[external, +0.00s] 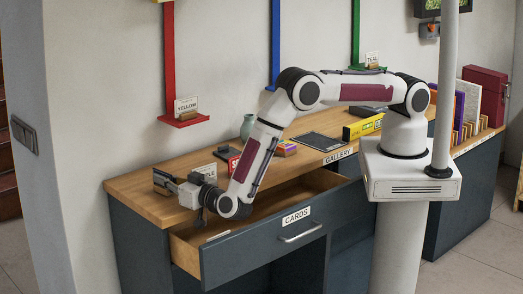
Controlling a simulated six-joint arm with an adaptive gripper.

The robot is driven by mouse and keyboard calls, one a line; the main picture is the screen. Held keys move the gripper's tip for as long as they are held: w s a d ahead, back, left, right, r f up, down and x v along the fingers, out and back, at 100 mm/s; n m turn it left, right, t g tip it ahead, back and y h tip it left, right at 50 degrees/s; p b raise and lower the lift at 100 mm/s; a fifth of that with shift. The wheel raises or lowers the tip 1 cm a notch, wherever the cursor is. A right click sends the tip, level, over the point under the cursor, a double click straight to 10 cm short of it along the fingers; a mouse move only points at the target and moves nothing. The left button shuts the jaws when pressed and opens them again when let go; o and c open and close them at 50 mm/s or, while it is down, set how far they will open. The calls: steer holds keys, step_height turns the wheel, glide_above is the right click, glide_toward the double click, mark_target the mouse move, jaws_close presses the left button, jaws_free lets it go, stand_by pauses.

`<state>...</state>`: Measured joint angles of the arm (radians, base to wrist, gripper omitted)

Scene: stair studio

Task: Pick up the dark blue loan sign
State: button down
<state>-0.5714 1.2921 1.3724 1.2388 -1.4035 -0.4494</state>
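I cannot make out a sign that reads as the loan sign. A small dark sign-like piece (224,152) stands on the wooden counter behind a red sign (234,165), but its colour and text are too small to tell.
The CARDS drawer (265,245) stands open under my wrist. A white label (204,171) stands behind my wrist. A vase (247,127), small stack (287,149), dark flat panel (318,141) and yellow box (364,127) are farther right. A red wall shelf (184,119) hangs above.

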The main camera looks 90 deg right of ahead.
steer(key=shift+r, duration=4.85)
